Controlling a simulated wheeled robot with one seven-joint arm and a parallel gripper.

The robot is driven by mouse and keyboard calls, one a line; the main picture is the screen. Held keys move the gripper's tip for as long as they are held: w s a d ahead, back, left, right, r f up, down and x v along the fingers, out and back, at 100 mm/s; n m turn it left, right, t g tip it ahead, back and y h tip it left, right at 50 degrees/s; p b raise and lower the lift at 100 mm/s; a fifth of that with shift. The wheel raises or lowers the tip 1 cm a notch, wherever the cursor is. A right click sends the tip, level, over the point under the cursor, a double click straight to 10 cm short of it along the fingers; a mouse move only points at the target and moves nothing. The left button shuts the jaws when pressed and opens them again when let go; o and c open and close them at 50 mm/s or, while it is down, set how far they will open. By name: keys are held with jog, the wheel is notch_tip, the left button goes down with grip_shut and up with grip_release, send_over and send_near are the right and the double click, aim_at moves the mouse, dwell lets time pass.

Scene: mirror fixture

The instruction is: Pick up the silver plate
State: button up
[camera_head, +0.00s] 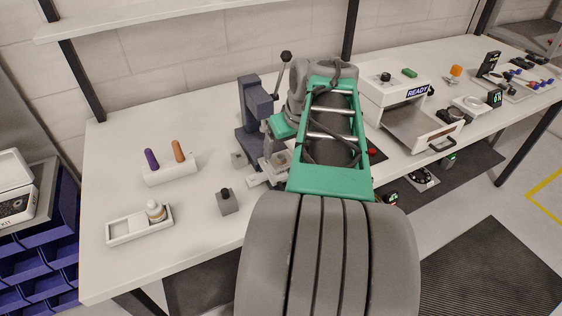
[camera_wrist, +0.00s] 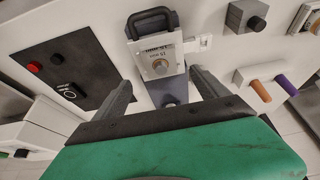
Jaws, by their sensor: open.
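A silver-grey plate (camera_wrist: 155,60) with a round bronze-coloured spot and printed lettering shows in the wrist view, with a dark handle (camera_wrist: 152,20) at its far end. It stands at a dark grey fixture (camera_wrist: 173,91). My gripper (camera_wrist: 160,78) is open, with one finger on each side of the plate's near end and visible gaps between. Whether the fingers are level with the plate, I cannot tell. In the head view the dark fixture (camera_head: 250,130) stands on the bench, and my arm hides much of the area around it.
A white holder (camera_head: 170,172) with purple and orange pegs, a small grey block with a black knob (camera_head: 225,201) and a white tray (camera_head: 140,225) stand to the left. A machine reading READY (camera_head: 400,105) stands right. A black panel with a red button (camera_wrist: 67,72) lies beside the fixture.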

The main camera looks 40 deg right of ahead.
aim_at(282, 158)
jog(key=x, duration=0.6)
jog(key=shift+a+f+p, duration=0.1)
jog(key=shift+f+p, duration=0.25)
jog(key=shift+p, duration=0.05)
jog(key=shift+c, duration=0.4)
jog(key=shift+r, duration=0.1)
jog(key=c, duration=1.5)
